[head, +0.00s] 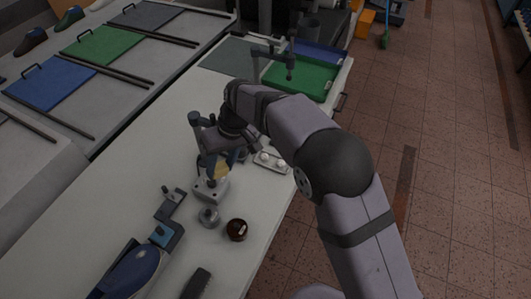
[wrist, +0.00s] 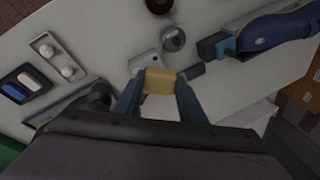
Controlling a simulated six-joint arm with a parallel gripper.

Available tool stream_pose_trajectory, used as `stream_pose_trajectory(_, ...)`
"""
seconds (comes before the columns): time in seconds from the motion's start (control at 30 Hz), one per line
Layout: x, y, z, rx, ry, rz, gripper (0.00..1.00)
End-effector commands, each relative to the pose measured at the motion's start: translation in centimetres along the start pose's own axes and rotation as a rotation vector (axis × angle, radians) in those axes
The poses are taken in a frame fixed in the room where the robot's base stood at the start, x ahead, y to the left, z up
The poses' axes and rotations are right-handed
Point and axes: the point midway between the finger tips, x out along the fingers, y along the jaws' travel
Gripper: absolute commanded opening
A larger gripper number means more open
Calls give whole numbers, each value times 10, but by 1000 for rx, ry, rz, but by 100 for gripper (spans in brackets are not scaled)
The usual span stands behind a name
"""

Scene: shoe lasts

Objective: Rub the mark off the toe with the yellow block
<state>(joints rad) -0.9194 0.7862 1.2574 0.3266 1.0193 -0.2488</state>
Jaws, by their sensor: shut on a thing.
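The yellow block (wrist: 160,80) is held between the two blue fingers of my gripper (wrist: 158,92) in the wrist view. In the head view the yellow block (head: 221,171) shows just below my gripper (head: 220,160), over a small white base on the bench. I cannot tell whether the block touches that base. A dark blue shoe last (head: 137,270) lies on a holder at the lower left of the head view, apart from my gripper. The last also shows at the upper right of the wrist view (wrist: 275,32). I cannot make out a mark on its toe.
A round metal piece (head: 208,217), a brown jar (head: 237,229) and a black brush (head: 196,283) lie on the white bench (head: 105,205). A white tray (head: 270,161) with round pieces is right of my gripper. A green tray (head: 300,79) stands at the back. The bench's left part is clear.

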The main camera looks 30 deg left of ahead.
Motion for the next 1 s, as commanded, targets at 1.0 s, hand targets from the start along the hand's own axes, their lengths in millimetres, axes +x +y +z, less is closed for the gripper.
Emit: stream_pose_trajectory(1.0, 55, -264, 59, -513, -300, -147, 19)
